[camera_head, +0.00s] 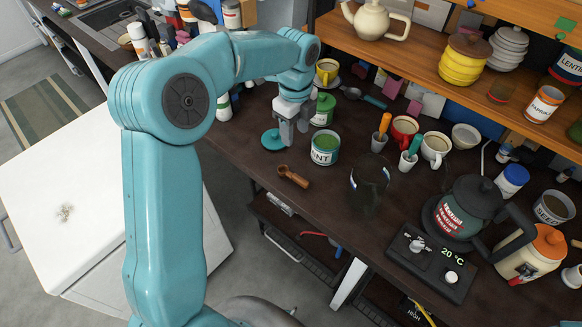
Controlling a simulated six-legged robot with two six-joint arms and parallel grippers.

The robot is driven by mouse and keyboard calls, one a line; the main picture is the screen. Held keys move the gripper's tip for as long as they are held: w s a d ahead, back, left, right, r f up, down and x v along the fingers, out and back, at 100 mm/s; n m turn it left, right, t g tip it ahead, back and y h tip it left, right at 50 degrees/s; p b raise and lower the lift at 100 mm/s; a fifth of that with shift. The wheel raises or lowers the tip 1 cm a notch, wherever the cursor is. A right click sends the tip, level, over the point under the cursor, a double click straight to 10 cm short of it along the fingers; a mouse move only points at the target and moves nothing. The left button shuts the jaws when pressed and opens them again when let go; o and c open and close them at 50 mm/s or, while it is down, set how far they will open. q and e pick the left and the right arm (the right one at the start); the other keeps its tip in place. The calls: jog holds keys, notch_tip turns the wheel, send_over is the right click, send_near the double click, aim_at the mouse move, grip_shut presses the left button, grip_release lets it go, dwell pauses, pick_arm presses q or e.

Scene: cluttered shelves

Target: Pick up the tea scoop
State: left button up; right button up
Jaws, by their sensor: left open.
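A small brown scoop (293,176), which looks like the tea scoop, lies on the dark counter near its front edge. My left gripper (291,130) points down above the counter, behind the scoop and apart from it. It is open, and nothing shows between its fingers. A green tin with a white label (325,148) stands open just right of the gripper, and a teal lid (272,140) lies just left of it. My right gripper is out of view.
Another green tin (322,110) stands close behind the gripper. A dark glass jar (369,184) stands right of the scoop. Cups with utensils, a kettle (468,205) and a control panel (433,262) fill the right side. The counter around the scoop is clear.

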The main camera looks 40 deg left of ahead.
pick_arm(q)
send_over(289, 174)
notch_tip(289, 174, down, 5)
jog(key=f, duration=0.5)
jog(key=shift+w+d+p, duration=0.35)
jog(key=shift+w, duration=0.05)
jog(key=shift+s+a+f, duration=0.15)
jog(key=shift+s+f, duration=0.2)
jog(key=shift+s, duration=0.05)
notch_tip(289, 174, down, 5)
jog(key=shift+w+a+r+p, duration=0.1)
jog(key=shift+w+a+p, duration=0.05)
jog(key=shift+p, duration=0.6)
jog(key=shift+s, duration=0.2)
jog(key=shift+w+f, duration=0.2)
grip_shut()
jog(key=shift+s, duration=0.1)
